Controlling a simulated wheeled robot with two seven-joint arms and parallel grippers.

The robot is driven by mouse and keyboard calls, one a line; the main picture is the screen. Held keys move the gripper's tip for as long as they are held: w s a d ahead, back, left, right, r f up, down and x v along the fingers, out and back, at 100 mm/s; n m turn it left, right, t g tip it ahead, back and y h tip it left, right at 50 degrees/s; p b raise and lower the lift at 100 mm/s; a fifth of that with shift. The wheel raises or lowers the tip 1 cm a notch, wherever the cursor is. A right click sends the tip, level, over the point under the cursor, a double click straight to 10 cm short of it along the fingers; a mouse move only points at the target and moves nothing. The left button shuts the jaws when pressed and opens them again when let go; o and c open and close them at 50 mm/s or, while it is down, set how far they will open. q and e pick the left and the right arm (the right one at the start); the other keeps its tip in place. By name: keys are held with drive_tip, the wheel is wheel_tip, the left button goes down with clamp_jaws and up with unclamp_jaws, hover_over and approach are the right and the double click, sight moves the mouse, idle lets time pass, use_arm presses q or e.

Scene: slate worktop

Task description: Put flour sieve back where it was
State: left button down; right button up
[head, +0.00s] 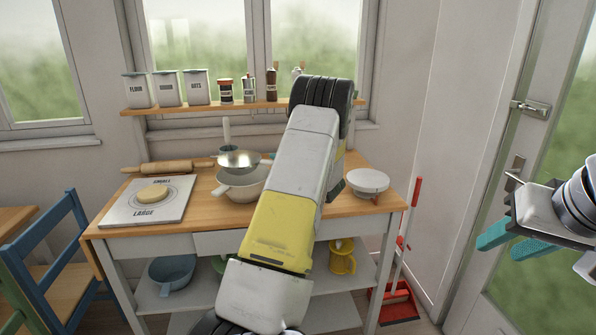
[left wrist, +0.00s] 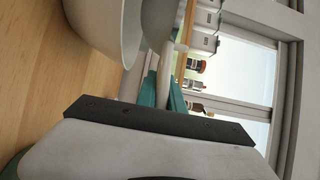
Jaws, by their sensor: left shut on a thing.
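The flour sieve (head: 240,159), a shiny round metal bowl, is above the pale mixing bowl (head: 241,186) on the wooden worktop. My left gripper (head: 268,158) is at the right side of the sieve, mostly hidden behind my arm. In the left wrist view, its teal fingers (left wrist: 163,92) are shut on the sieve's pale handle, and the grey sieve (left wrist: 158,25) shows beyond, beside the bowl (left wrist: 100,30). I cannot tell whether the sieve touches the bowl. My right gripper (head: 500,246) is at the far right, open and empty, away from the worktop.
A shelf (head: 190,109) with canisters and jars runs behind. An upright pale handle (head: 226,130) stands behind the sieve.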

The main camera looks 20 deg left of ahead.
use_arm(q)
drive_tip(key=shift+w+f, duration=0.1)
drive_tip(key=shift+f, duration=1.75)
drive_tip(key=shift+f, duration=0.5)
drive_tip(key=c, duration=1.5)
unclamp_jaws()
drive_tip(key=shift+o, duration=0.2)
